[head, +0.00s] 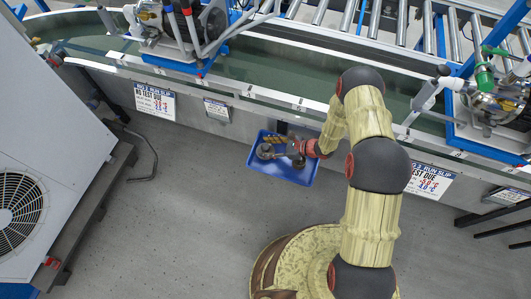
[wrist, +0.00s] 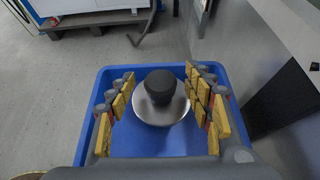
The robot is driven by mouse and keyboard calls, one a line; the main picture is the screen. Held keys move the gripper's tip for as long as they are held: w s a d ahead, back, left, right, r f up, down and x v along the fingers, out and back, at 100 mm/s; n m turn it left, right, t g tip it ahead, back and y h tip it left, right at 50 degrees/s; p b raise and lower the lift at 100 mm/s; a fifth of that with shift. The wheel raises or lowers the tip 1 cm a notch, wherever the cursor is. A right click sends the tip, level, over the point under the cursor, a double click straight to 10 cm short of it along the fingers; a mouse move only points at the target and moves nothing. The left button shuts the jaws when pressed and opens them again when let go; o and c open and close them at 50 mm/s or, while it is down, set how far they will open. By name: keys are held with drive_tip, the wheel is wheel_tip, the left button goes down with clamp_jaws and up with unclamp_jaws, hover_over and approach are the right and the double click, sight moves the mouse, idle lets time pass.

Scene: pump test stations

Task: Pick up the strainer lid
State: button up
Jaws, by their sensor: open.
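The strainer lid (wrist: 160,108) is a round silver disc with a thick black knob on top. It sits in a blue tray (wrist: 95,78), near the middle in the wrist view. My gripper (wrist: 164,88) is open, with its yellow-padded fingers on the left and right sides of the lid. I see no finger closed on the knob. In the head view my gripper (head: 292,149) is over the blue tray (head: 298,177), and the lid (head: 265,151) shows only small, partly covered by the fingers.
A conveyor bench with pump stations (head: 185,35) runs along the top of the head view. Run slips (head: 155,101) hang on its front. A large cabinet with a fan (head: 20,200) stands at left. Grey floor (head: 195,200) is clear left of the tray.

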drive_tip(key=shift+w+a+f, duration=0.2)
drive_tip(key=shift+a+f, duration=0.05)
drive_tip(key=shift+a, duration=0.2)
drive_tip(key=shift+c, duration=1)
drive_tip(key=c, duration=0.9)
